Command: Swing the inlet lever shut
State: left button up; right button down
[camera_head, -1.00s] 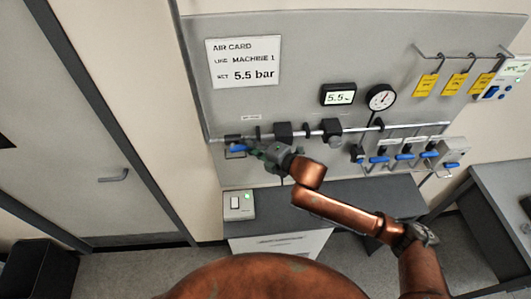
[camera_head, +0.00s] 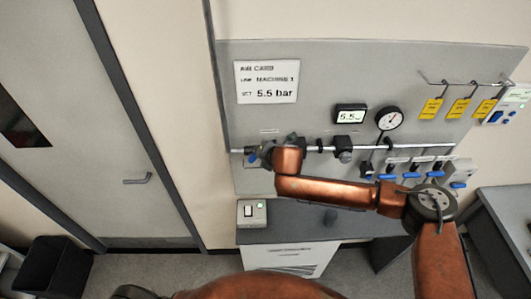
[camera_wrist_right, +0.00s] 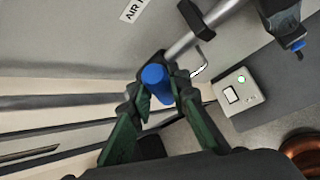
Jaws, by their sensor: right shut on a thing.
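The inlet lever has a blue handle (camera_wrist_right: 157,84), seen nearly end-on between my right gripper's green fingers (camera_wrist_right: 160,100) in the right wrist view. The gripper is shut on it. In the head view a small blue part of the lever (camera_head: 253,158) shows at the left end of the pipe (camera_head: 312,148), beside my right gripper (camera_head: 262,153). My copper wrist hides much of the valve, so the lever's exact angle cannot be told. My left gripper is not in view.
Yellow tags (camera_head: 459,107) hang upper right. A switch box (camera_head: 252,213) stands on the bench below.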

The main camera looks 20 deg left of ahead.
aim_at(251, 157)
jog(key=h, duration=0.1)
jog(key=a+n+h, duration=0.1)
jog(key=s+a+n+t+h, duration=0.1)
jog(key=shift+r, duration=0.4)
jog(key=shift+s+a+n+t+h, duration=0.15)
jog(key=shift+a+n+t+h, duration=0.25)
jog(key=shift+h, duration=0.6)
jog(key=shift+a, duration=0.1)
jog(key=shift+f, duration=0.1)
jog(key=c, duration=1.8)
grip_release()
jog(key=v, duration=1.2)
jog(key=shift+a, duration=0.2)
